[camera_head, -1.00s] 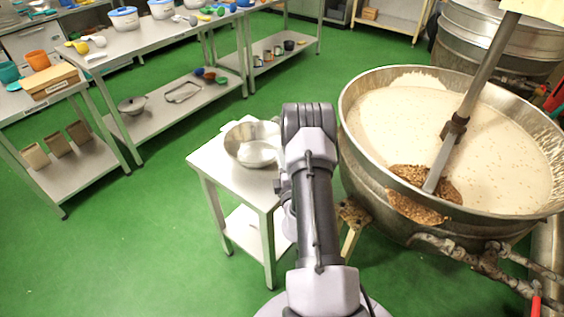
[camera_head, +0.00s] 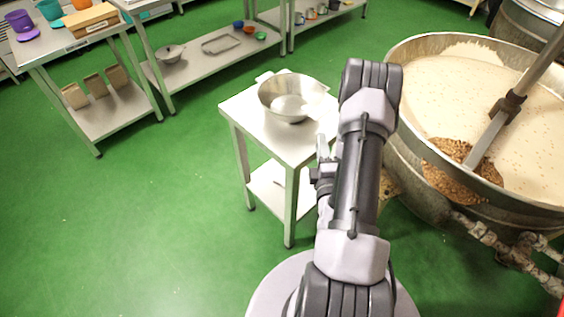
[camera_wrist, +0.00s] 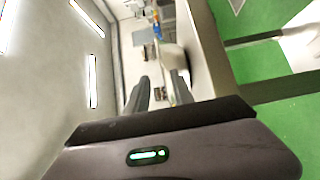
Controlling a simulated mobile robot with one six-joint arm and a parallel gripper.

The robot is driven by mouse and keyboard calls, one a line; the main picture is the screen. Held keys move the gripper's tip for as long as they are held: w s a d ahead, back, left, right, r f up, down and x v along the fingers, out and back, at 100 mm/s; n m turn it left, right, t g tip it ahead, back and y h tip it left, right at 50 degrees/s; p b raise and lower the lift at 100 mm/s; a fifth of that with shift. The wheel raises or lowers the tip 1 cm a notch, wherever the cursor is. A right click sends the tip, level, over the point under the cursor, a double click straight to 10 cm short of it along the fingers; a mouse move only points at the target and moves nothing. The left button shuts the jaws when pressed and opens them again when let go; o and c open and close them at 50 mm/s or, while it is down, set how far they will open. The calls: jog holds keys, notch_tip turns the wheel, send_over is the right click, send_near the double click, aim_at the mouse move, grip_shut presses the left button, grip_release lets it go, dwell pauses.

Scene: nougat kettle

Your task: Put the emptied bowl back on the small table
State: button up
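The bowl (camera_head: 290,114), a shiny metal one, stands upright on the small table (camera_head: 292,148), near its back edge. A pale patch shows inside it, and I cannot tell whether that is a reflection or contents. The small table is steel, with a lower shelf. My arm rises in front of the table's right side and hides part of it. In the wrist view my gripper (camera_wrist: 160,88) has two dark fingers standing apart with nothing between them. In the head view its fingertips cannot be made out clearly.
The large kettle (camera_head: 412,160) with creamy mass and nuts stands close on the right, with pipes below. A steel table (camera_head: 45,47) with cups and a box stands at the left. Another shelf (camera_head: 190,65) stands behind. Green floor is clear at front left.

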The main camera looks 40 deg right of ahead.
jog(key=w+a+r+n+t+y, duration=0.3)
jog(key=w+a+r+n+y, duration=0.25)
jog(key=a+r, duration=0.2)
jog(key=w+a+r+n+t+y, duration=0.4)
jog(key=w+a+r+n+y, duration=0.15)
jog(key=a+r+y, duration=0.2)
jog(key=s+a+r+n+g+y, duration=0.1)
jog(key=a+r+n+g+y, duration=0.3)
jog(key=a+n+y, duration=0.6)
jog(key=s+a+r+n+g+y, duration=0.1)
jog(key=s+a+n+g+y, duration=0.1)
jog(key=s+a+n+g, duration=0.65)
jog(key=s+a+r+n+g+y, duration=0.2)
jog(key=s+a+n+g, duration=0.4)
jog(key=a+n, duration=0.45)
jog(key=s+d+f+n+g+h, duration=0.25)
jog(key=s+f+n+h, duration=0.25)
jog(key=s+n+h, duration=0.5)
jog(key=w+d+r+n+t+h, duration=0.4)
jog(key=w+d+n+t, duration=0.1)
jog(key=d+n, duration=0.2)
